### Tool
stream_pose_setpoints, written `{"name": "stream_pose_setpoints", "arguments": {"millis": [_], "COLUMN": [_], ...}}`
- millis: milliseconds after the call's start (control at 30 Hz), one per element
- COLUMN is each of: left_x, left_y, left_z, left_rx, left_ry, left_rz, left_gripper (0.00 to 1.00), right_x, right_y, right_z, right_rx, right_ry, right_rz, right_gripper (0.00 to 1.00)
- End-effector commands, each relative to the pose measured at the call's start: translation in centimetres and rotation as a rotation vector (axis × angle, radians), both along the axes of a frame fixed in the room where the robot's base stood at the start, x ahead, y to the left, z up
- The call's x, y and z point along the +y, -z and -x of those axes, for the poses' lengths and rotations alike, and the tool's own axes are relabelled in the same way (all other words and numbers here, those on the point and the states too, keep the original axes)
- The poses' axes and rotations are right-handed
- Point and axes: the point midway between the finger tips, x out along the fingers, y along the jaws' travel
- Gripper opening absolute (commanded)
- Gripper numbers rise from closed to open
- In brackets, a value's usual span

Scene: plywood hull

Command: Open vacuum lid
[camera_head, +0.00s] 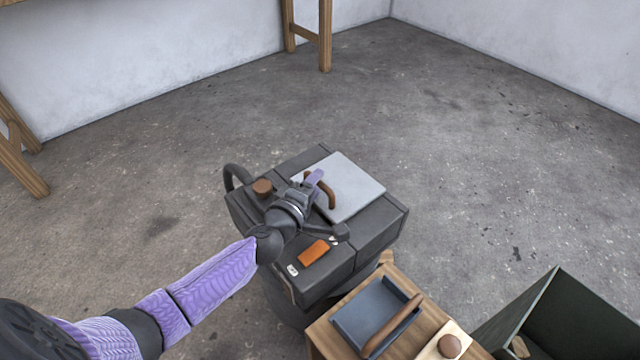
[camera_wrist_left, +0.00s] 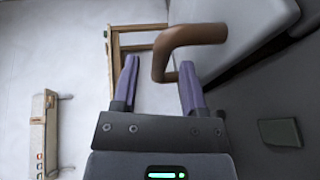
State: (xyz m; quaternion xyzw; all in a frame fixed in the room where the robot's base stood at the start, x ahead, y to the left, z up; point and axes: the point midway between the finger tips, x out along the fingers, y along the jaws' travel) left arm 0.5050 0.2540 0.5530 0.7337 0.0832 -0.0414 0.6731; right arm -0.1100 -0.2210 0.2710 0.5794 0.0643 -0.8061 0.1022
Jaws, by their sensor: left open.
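The vacuum (camera_head: 350,250) is a dark grey boxy machine standing on the floor in the middle of the head view. Its light grey lid (camera_head: 358,187) lies on top and looks closed, with a brown curved handle (camera_head: 322,188) at its left side. My left gripper (camera_head: 315,180) is at the handle, with its purple fingers open. In the left wrist view the handle (camera_wrist_left: 188,42) rises between and just beyond the two fingertips (camera_wrist_left: 158,75). I cannot tell whether a finger touches it. The lid (camera_wrist_left: 205,12) shows behind the handle. My right gripper is not in view.
An orange switch (camera_head: 313,252) and a brown knob (camera_head: 262,187) are on the vacuum's top. A wooden stand with a blue-grey tray (camera_head: 368,312) is close in front. A dark green open bin (camera_head: 570,315) is at the lower right.

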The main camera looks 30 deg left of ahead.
Motion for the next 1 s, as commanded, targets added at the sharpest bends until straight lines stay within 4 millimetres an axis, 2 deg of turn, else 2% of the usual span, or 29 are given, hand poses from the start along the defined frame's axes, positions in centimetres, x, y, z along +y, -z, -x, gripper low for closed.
{"name": "stream_pose_setpoints", "arguments": {"millis": [33, 167, 433, 467, 700, 733, 1000], "left_x": [0.1, 0.1, 0.1, 0.1, 0.1, 0.1, 0.1], "left_y": [0.5, 0.5, 0.3, 0.3, 0.3, 0.3, 0.3], "left_z": [-0.6, -1.5, -1.7, -1.7, -1.7, -1.7, -1.7], "left_rx": [0.002, 0.001, 0.0, 0.0, 0.001, 0.001, 0.001], "left_ry": [-0.001, 0.0, 0.0, 0.0, 0.0, 0.0, 0.0], "left_rz": [0.0, 0.0, -0.001, -0.001, -0.001, -0.001, -0.001], "left_gripper": [0.55, 0.55, 0.55, 0.53, 0.03, 0.0, 0.0], "right_x": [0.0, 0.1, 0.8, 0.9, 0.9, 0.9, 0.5], "right_y": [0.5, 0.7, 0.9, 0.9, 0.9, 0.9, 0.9], "right_z": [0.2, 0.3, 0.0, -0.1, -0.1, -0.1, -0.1], "right_rx": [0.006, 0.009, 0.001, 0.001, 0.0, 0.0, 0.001], "right_ry": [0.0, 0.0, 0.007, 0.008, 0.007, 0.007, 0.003], "right_rz": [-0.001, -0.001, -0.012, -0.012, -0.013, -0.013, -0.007], "right_gripper": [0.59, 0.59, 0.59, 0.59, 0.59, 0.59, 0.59]}}
